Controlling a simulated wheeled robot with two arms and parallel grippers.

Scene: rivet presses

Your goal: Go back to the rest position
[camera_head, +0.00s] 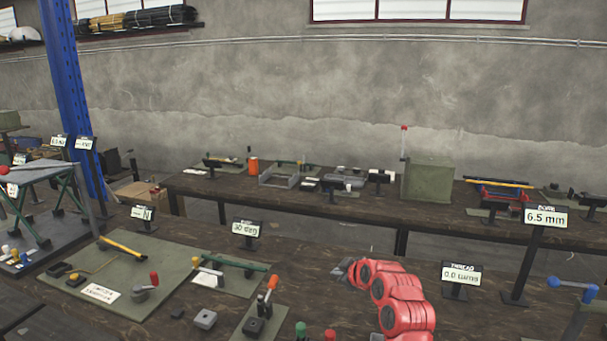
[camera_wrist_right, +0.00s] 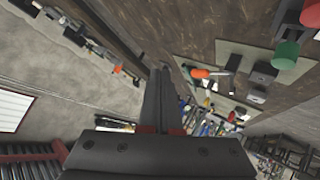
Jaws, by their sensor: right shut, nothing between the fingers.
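My right arm (camera_head: 390,290) is red and reaches in from the bottom of the head view, over the near bench. Its dark gripper (camera_head: 343,271) points left above the wooden top. In the right wrist view the two fingers (camera_wrist_right: 163,98) lie together with nothing between them, so the gripper is shut and empty. My left gripper is in neither view.
Left of my right gripper, the near bench (camera_head: 330,255) bears a green mat (camera_head: 175,275) with tools, a lever tool with an orange handle (camera_head: 266,305) and a "30 deg" display (camera_head: 247,229). A "0.0" display (camera_head: 461,275) and a "6.5 mm" display (camera_head: 546,216) stand to the right.

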